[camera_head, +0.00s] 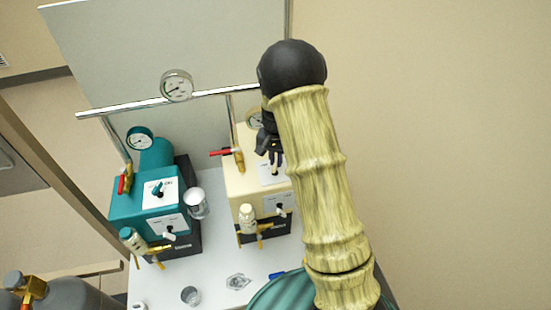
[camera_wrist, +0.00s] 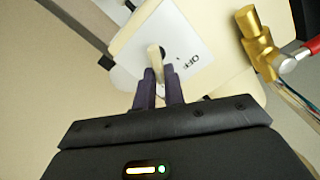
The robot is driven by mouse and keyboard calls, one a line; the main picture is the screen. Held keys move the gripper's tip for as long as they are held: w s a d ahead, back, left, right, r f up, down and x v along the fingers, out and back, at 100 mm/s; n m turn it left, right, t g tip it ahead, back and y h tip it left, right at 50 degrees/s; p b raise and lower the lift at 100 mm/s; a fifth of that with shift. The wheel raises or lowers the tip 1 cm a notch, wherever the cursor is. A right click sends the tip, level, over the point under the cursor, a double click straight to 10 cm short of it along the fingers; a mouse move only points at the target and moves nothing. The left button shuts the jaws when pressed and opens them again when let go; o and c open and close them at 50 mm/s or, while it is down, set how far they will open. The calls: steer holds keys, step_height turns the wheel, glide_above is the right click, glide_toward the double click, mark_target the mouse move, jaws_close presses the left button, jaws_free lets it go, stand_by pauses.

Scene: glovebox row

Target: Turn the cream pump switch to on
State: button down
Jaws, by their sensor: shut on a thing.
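The cream pump (camera_head: 240,184) stands on the white bench, right of a teal pump. On its top is a white switch plate (camera_head: 266,180), partly hidden by my gripper (camera_head: 271,158). In the wrist view the cream pump switch (camera_wrist: 154,56) is a pale lever standing up from the white plate (camera_wrist: 190,40). The word OFF shows on the plate to the right of the lever; an ON label is not in sight. My dark fingertips (camera_wrist: 159,76) are closed on the lever from both sides.
A metal rail with a gauge (camera_head: 176,85) runs behind.

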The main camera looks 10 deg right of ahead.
steer(key=shift+w, duration=0.1)
steer(key=c, duration=1.5)
jaws_free()
step_height(320, 180, up, 18)
steer(key=shift+f+b, duration=0.25)
steer(key=shift+b, duration=0.75)
steer(key=s+f+n+t, duration=0.1)
steer(key=s+f+n, duration=0.1)
steer(key=s, duration=0.5)
steer(key=s+f+n, duration=0.2)
steer(key=s+f, duration=0.1)
steer(key=s, duration=0.4)
steer(key=s+f+n+t, duration=0.1)
steer(key=s+f+n, duration=0.1)
steer(key=s, duration=0.6)
steer(key=shift+a+f+t, duration=0.15)
steer(key=shift+a+t, duration=0.15)
